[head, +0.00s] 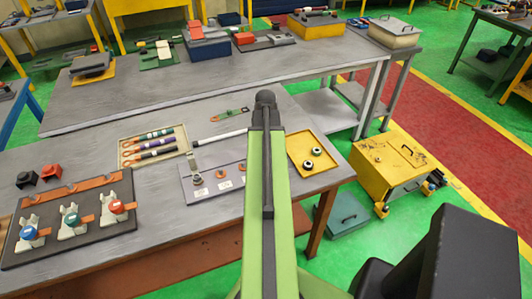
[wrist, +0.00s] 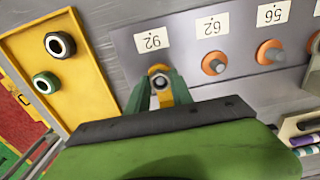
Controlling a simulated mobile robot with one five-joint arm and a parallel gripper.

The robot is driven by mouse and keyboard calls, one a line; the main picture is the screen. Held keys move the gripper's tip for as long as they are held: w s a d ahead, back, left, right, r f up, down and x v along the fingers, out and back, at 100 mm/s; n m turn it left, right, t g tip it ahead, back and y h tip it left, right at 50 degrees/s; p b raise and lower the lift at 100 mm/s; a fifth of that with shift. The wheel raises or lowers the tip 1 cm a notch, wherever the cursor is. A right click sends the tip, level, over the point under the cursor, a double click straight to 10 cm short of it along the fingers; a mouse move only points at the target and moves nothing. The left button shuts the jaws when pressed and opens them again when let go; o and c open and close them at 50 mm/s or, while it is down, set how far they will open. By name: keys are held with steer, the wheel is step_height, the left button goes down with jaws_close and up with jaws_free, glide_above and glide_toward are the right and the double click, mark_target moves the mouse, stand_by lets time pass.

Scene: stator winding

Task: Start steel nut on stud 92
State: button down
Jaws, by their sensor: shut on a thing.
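In the wrist view my gripper (wrist: 161,92) is shut on a small steel nut (wrist: 160,82), seen end-on between its green fingertips. The nut is right below the white label 92 (wrist: 151,40), in line with where stud 92 stands. The stud itself is hidden by the nut and fingers, so I cannot tell whether the nut touches or sits around it. An orange-yellow patch shows beside the nut. In the head view my arm covers my gripper and the nut. The grey stud plate (head: 190,192) shows left of my arm.
A tray of striped rods (head: 151,136) lies left of the plate.

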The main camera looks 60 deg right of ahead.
stand_by(0.5)
steer(key=m, duration=0.6)
steer(key=shift+a, duration=0.1)
steer(key=c, duration=1.1)
jaws_free()
steer(key=shift+o, duration=0.2)
step_height(320, 180, up, 7)
steer(key=p, duration=0.7)
steer(key=shift+w+r, duration=0.1)
